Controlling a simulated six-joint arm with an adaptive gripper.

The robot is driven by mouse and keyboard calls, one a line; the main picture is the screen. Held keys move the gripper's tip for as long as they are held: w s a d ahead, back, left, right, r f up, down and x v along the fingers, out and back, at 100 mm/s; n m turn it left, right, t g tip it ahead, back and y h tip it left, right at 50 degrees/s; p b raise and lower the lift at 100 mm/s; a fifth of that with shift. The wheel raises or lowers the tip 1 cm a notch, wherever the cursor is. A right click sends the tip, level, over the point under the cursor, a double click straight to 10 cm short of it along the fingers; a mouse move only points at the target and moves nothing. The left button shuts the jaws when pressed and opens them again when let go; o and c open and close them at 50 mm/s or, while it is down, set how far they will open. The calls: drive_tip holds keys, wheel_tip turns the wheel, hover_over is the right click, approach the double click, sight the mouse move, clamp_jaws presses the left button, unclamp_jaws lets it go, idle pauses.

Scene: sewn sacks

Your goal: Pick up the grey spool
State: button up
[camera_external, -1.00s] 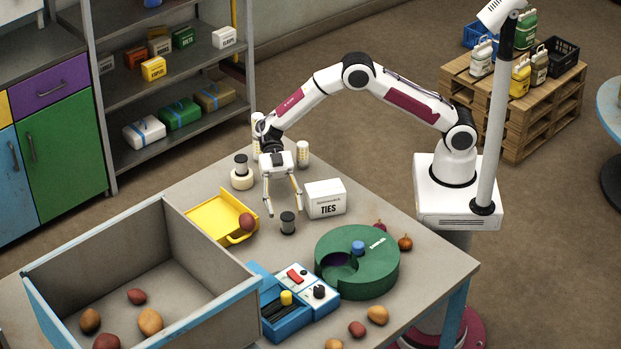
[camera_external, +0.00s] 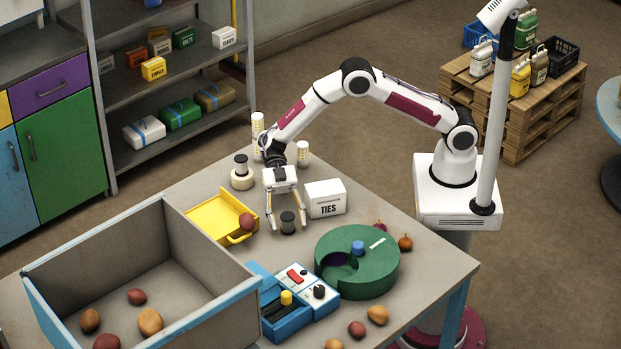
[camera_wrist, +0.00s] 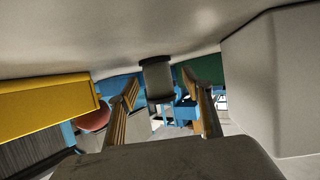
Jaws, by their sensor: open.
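The grey spool (camera_external: 288,224) is small and dark and stands upright on the table, between the yellow scoop and the green round case. My gripper (camera_external: 288,229) is open and low over the table, with one finger on each side of the spool. In the wrist view, the spool (camera_wrist: 158,82) shows between the two fingers of my gripper (camera_wrist: 160,76), with a gap on each side. Its contact with the table is partly hard to see.
A white TIES box (camera_external: 325,198) stands close to the right finger. The yellow scoop (camera_external: 212,219) with a red-brown potato (camera_external: 247,222) lies close on the left. The green case (camera_external: 357,270) and a blue device (camera_external: 285,318) are in front. A large open bin (camera_external: 232,279) fills the left front.

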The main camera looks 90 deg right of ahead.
sight(288, 216)
drive_tip(key=c, duration=1.2)
drive_tip(key=shift+r, duration=0.1)
drive_tip(key=shift+r, duration=4.95)
